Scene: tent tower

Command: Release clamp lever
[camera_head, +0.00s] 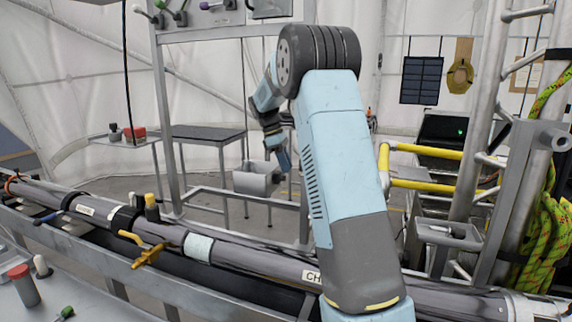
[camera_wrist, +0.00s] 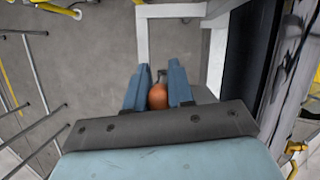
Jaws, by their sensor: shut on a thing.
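My gripper (camera_wrist: 155,88) has its two blue fingers on either side of a rounded orange-brown knob (camera_wrist: 157,97) in the wrist view. It is shut on this knob, and a small dark part shows just beyond it. Whether the knob belongs to the clamp lever I cannot tell. In the head view my gripper (camera_head: 283,158) points downward beside a grey box (camera_head: 258,181) on the frame, and the knob cannot be made out there. A yellow lever (camera_head: 148,256) sits on the long grey pipe (camera_head: 255,262) at the lower left, away from my gripper.
A metal frame (camera_head: 163,110) stands behind the pipe, with a lever panel (camera_head: 205,17) on top. A dark-topped table (camera_head: 205,134) is behind it. Yellow rails (camera_head: 430,152), metal ladder tubing (camera_head: 477,130) and green rope (camera_head: 545,235) crowd the right. Open floor (camera_wrist: 85,60) shows in the wrist view.

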